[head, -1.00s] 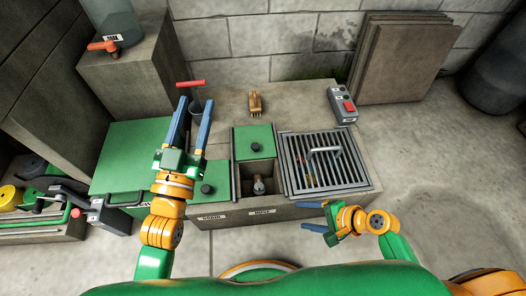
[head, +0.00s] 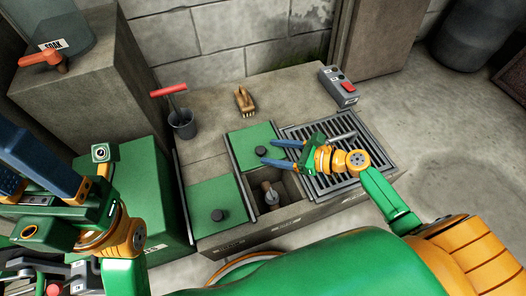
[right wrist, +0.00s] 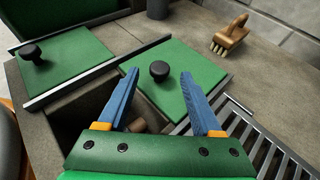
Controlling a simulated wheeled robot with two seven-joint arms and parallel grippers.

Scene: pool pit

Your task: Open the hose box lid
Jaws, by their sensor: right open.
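A green square lid with a black knob (head: 257,145) lies slid back on the stone bench. In front of it is an open compartment (head: 253,186) with a wooden-handled metal fitting (head: 272,195) inside. My right gripper (head: 264,152) is open at that lid, coming from the right. In the right wrist view the lid's knob (right wrist: 160,70) shows between the open fingertips (right wrist: 158,74); I see no grip on it. A second green lid with a black knob (head: 218,214) covers the compartment to the left. My left gripper (head: 40,165) is at the left edge, its fingertips cut off.
A metal grate (head: 345,175) lies right of the lid, under my right arm. A green box (head: 140,200) stands left.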

